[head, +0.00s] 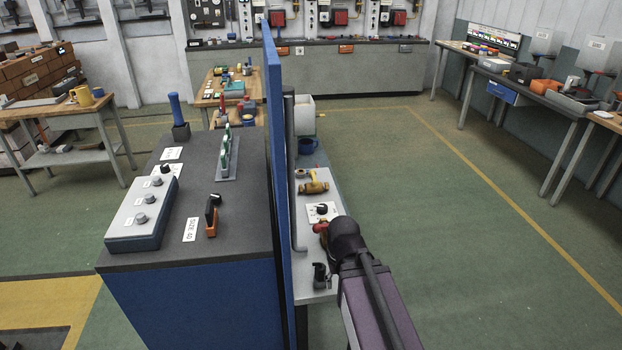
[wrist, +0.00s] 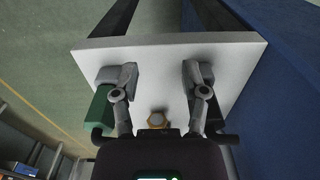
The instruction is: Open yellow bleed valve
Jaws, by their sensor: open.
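A yellow, brass-coloured fitting (head: 313,187), which looks like the yellow bleed valve, sits on the narrow pale shelf (head: 320,291) right of the blue panel in the head view. My gripper (wrist: 158,82) is open in the wrist view, its two fingers spread over a pale board (wrist: 225,55), with nothing between the tips. A small brass-coloured hexagonal part (wrist: 157,119) shows between the finger bases; I cannot tell whether it belongs to the valve. In the head view my arm is at the near end of the shelf, nearer than the yellow fitting, and its fingers are not clearly visible.
A tall blue panel (head: 277,150) stands along the shelf's left side. A white plate with a dark knob (head: 322,209), a red part (head: 320,228) and a small black object (head: 320,275) are near my arm. A green block (wrist: 97,110) is beside the left finger. Open floor lies right.

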